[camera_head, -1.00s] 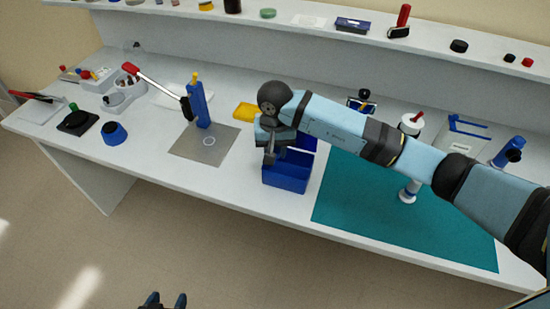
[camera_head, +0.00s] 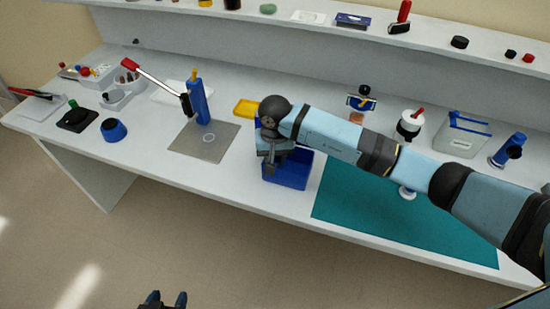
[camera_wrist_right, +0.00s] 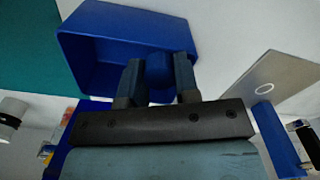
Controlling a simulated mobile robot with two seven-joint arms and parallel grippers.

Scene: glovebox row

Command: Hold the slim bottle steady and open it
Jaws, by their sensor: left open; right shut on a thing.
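My right gripper (camera_head: 268,168) is over the open blue bin (camera_head: 288,182), pointing down. In the right wrist view its fingers (camera_wrist_right: 158,82) are shut on a small rounded blue piece (camera_wrist_right: 159,68), which looks like a cap, held above or within the bin mouth (camera_wrist_right: 100,60). On the teal mat, a slim white bottle (camera_head: 407,193) is mostly hidden behind my right forearm; only its round white base shows, and its top cannot be seen. My left gripper (camera_head: 163,300) is open and empty at the bottom edge, in front of the bench and away from the bottle.
The teal mat (camera_head: 345,205) is otherwise clear. A grey plate with a blue post and red-handled lever (camera_head: 200,105) stands left of the bin. A yellow tray (camera_head: 246,107), a white jar (camera_head: 409,125) and a clear box (camera_head: 462,135) stand behind. A shelf runs along the back.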

